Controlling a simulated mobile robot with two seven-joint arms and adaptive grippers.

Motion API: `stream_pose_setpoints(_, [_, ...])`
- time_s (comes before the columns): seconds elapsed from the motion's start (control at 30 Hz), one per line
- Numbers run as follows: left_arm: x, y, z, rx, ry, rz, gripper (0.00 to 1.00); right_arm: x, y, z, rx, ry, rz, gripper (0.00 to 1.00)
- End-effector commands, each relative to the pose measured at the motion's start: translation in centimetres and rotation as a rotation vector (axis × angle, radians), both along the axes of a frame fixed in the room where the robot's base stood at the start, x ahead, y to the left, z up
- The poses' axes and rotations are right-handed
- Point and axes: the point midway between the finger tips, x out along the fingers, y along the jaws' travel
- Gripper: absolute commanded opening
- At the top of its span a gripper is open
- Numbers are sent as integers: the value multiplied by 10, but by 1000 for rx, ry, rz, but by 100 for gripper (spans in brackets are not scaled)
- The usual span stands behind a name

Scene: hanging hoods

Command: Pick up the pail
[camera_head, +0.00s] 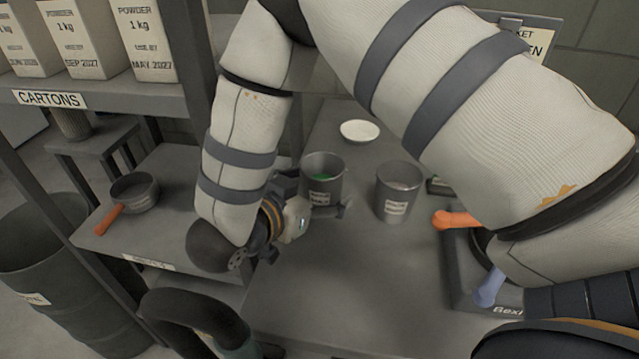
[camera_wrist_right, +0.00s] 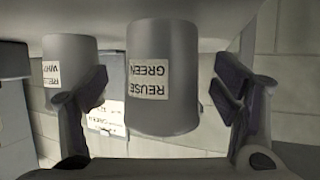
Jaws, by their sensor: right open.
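Two grey pails stand upright on the table. The nearer one to my gripper (camera_head: 323,165) has green contents and shows in the right wrist view (camera_wrist_right: 165,110), where the picture is upside down and its label reads "REUSE GREEN". The other grey pail (camera_head: 398,190) stands to its right and also shows in the wrist view (camera_wrist_right: 68,60). My right gripper (camera_head: 312,200) is open, low at the near side of the green pail. In the wrist view its fingers (camera_wrist_right: 165,92) appear either side of that pail, apart from it. My left gripper is out of view.
A white bowl (camera_head: 360,131) lies at the back. A dark pan (camera_head: 134,190) with an orange handle sits on the left shelf. Cartons (camera_head: 145,40) stand above. A dark device (camera_head: 462,265) with orange and blue handles is right. The front table is clear.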

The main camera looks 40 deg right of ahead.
Motion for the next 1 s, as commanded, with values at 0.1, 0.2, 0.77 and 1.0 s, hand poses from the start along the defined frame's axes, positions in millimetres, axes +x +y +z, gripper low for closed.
stream_pose_setpoints(0.1, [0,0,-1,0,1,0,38,4,-17,-7,1,-1,0,82])
stream_pose_setpoints(0.2, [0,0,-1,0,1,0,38,6,-22,-9,1,-2,0,82])
stream_pose_setpoints(0.77, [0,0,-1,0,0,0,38,7,-22,-8,0,-4,1,22])
stream_pose_setpoints(1.0, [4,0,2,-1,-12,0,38,7,-22,4,1,-10,0,22])
